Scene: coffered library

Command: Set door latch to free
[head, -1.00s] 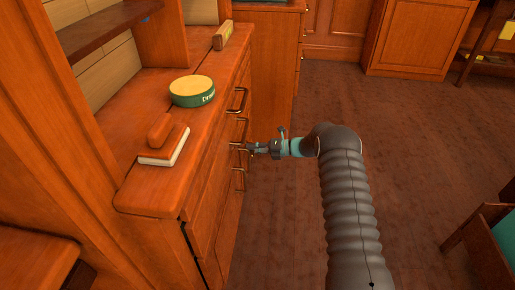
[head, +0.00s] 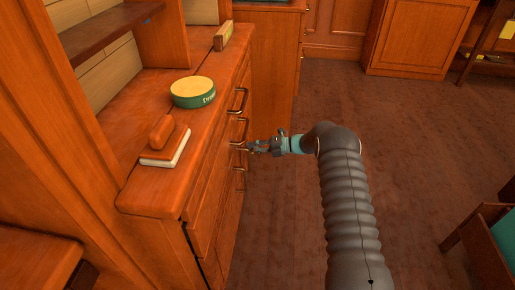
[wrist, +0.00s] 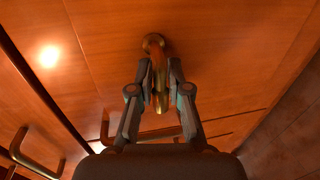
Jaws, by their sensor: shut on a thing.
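A brass handle (wrist: 158,80) stands out from a round mount on the wooden cabinet front (wrist: 235,50) in the wrist view. My gripper (wrist: 160,85) has a finger on each side of it and is shut on it. In the head view my gripper (head: 252,146) reaches the cabinet front from the right, among the brass pulls, and the held handle (head: 238,146) shows only in part. No marking shows which position is free.
Other brass pulls (head: 237,101) sit on the same front, close to my gripper. A green and yellow round tin (head: 192,92) and a book (head: 165,148) lie on the cabinet top. Open floor (head: 410,140) lies to the right; a chair (head: 487,235) stands at the right edge.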

